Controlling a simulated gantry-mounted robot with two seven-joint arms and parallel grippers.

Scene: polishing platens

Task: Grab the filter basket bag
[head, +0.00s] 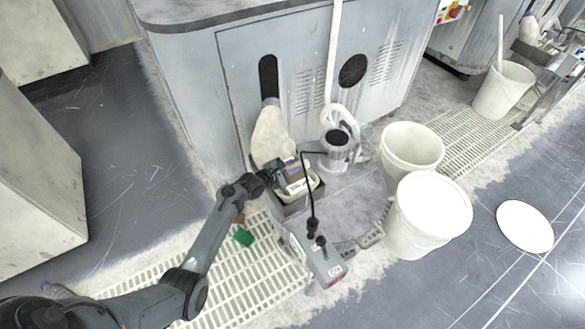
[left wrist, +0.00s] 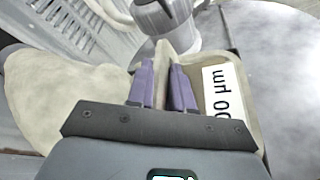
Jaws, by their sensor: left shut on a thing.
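The filter basket bag (head: 301,186) is a beige, box-like piece with a white label, low in front of the grey machine. In the left wrist view its beige wall (left wrist: 197,78) carries a label, partly hidden, ending in "00 µm". My left gripper (head: 279,175) reaches its left side from the lower left. In the left wrist view the purple fingers of my left gripper (left wrist: 167,80) are shut on a thin upright beige edge of the bag. The bag's underside is hidden. My right gripper is not in view.
A pale sack-like sleeve (head: 271,138) hangs from the machine (head: 230,75) just behind the gripper. A grey cylindrical pump (head: 336,150) stands to the right. Two white buckets (head: 412,148) (head: 428,215) stand farther right. A grey box (head: 318,262) with a cable stands in front.

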